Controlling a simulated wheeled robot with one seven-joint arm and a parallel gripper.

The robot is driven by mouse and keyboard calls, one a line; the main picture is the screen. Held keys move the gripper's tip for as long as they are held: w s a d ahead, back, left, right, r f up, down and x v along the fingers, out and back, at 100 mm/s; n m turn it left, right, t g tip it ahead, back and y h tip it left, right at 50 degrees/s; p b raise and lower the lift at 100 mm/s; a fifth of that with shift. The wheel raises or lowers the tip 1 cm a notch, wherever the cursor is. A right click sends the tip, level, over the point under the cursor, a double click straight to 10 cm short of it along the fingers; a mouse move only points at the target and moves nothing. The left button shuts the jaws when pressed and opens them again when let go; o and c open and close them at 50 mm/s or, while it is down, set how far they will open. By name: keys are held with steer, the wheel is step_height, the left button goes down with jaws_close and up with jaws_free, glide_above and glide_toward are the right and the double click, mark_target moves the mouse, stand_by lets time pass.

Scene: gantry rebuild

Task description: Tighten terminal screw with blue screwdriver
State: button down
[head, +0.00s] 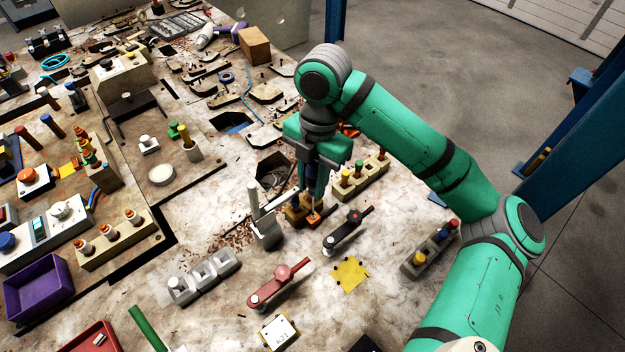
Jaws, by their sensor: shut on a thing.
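My gripper (313,192) points straight down near the middle of the table, its fingers shut on a partly hidden tool. I cannot make out the tool's handle colour or its tip. Directly below the fingers is a small brown block (296,214) with an orange part (314,218) on its right. Whether the tool touches it is hidden. No terminal screw can be made out. A grey rack (410,269) at the right holds yellow, blue and red pieces. The blue piece (441,235) stands in its middle; I cannot tell if it is a screwdriver.
A grey holder with a tall pale post (265,230) stands close left of my gripper. A block with coloured knobs (375,164) is close right. Black-handled (345,232) and red-handled (277,284) levers lie in front, near a yellow plate (350,273). Control boxes crowd the left.

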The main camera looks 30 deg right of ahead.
steer(key=shift+f, duration=0.6)
stand_by(0.8)
steer(key=m, duration=0.5)
steer(key=shift+w+m+t, duration=0.1)
steer(key=shift+m+t, duration=0.2)
steer(key=shift+m, duration=0.1)
steer(key=shift+m, duration=0.8)
steer(key=m, duration=0.4)
steer(key=shift+t, duration=0.4)
steer(key=shift+m, duration=0.5)
steer(key=m, duration=0.5)
steer(key=shift+d+h, duration=0.1)
steer(key=shift+h, duration=0.2)
